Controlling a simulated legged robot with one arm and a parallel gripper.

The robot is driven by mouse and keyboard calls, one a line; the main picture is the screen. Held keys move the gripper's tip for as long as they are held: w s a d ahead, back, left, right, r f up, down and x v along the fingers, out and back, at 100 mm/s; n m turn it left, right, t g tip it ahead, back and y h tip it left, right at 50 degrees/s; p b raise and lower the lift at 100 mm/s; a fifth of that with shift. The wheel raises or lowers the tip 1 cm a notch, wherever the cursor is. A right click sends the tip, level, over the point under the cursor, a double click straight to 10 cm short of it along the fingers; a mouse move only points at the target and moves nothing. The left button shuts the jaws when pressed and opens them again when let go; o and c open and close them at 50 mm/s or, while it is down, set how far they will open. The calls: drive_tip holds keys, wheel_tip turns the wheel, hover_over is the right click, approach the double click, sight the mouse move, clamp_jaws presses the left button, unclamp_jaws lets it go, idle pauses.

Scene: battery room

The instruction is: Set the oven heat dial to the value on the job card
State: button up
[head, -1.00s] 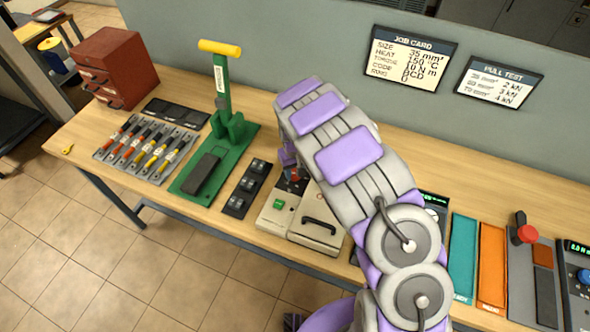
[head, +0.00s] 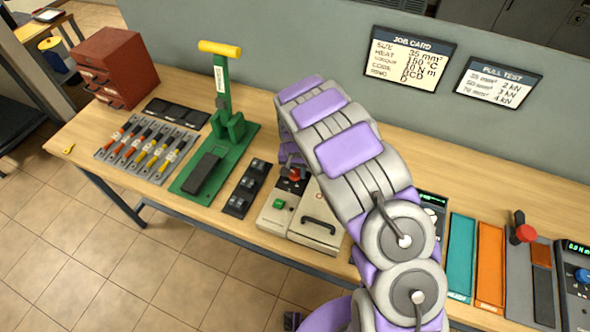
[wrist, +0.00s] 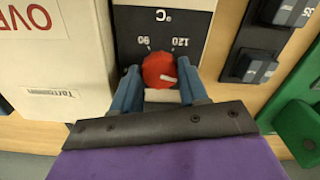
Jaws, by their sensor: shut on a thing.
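The oven heat dial (wrist: 159,69) is a red knob on a dark °C scale panel. In the wrist view the lettering is upside down, with 90 and 120 readable. The knob's white pointer mark lies toward the right in that view; its exact setting is unclear. My gripper (wrist: 158,82) is shut on the dial, a blue finger at each side. In the head view the dial (head: 295,174) shows small beside my arm. The job card (head: 407,60) on the back wall reads heat 150 °C. The oven (wrist: 55,60) has a pale lid marked OVEN.
A green button (head: 279,205) sits on the pale panel in front of the dial. Dark switch blocks (head: 247,188) and a green lever press (head: 215,160) stand to the left. Teal (head: 461,255) and orange (head: 490,265) mats lie right of my arm.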

sight(294, 173)
idle(0.3)
drive_tip(key=o, duration=1.1)
drive_tip(key=shift+a, duration=0.15)
drive_tip(key=shift+c, duration=0.2)
wheel_tip(294, 173, up, 17)
drive_tip(key=p, duration=0.1)
drive_tip(key=shift+r, duration=0.15)
